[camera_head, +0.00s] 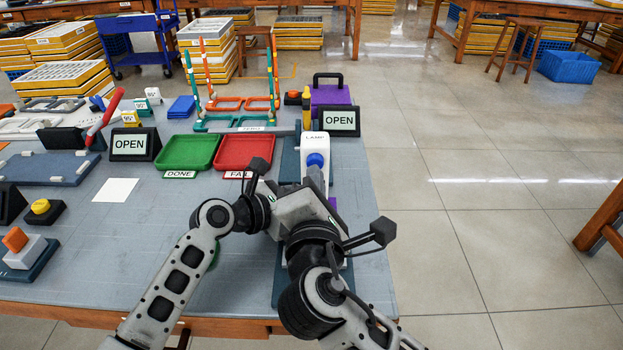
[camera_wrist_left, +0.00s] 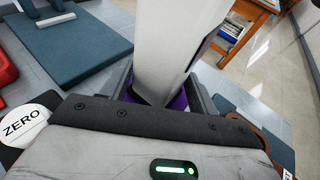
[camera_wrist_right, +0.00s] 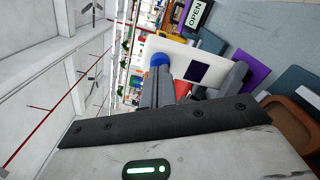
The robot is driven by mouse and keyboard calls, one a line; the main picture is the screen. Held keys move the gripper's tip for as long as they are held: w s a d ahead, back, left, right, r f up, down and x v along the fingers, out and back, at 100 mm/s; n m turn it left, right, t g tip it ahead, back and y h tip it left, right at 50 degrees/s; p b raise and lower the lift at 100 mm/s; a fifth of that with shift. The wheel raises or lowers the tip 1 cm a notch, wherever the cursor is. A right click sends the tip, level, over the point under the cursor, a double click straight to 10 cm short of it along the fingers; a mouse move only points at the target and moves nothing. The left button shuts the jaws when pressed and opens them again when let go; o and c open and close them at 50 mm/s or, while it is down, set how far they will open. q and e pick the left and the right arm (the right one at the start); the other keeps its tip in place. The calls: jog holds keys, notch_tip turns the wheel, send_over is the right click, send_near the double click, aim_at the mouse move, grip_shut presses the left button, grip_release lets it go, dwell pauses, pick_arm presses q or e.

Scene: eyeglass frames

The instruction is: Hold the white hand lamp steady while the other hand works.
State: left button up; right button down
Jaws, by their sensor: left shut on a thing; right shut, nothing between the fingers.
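The white hand lamp (camera_head: 315,142), labelled LAMP and with a blue round button (camera_head: 315,160), stands upright at the right of the table. In the left wrist view, the lamp's white body (camera_wrist_left: 172,45) is between the fingers of my left gripper (camera_wrist_left: 163,90), which is shut on it. My right gripper (camera_wrist_right: 159,75) is shut and empty, its fingertips close to the blue button (camera_wrist_right: 159,59). I cannot tell whether they touch it. In the head view my right gripper (camera_head: 310,183) covers the lamp's lower part and most of my left gripper.
A green DONE tray (camera_head: 190,151) and a red FAIL tray (camera_head: 245,151) lie left of the lamp. An OPEN sign (camera_head: 340,121) and a purple case (camera_head: 330,95) stand behind it. A white card (camera_head: 116,190) lies on clear table at left. The table's right edge is close.

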jog(key=shift+w, duration=0.8)
dwell(0.7)
jog(key=shift+s, duration=0.15)
dwell(1.0)
jog(key=shift+s, duration=2.9)
pick_arm(q)
jog(key=o, duration=0.8)
jog(key=shift+o, duration=0.2)
jog(key=shift+a, duration=0.1)
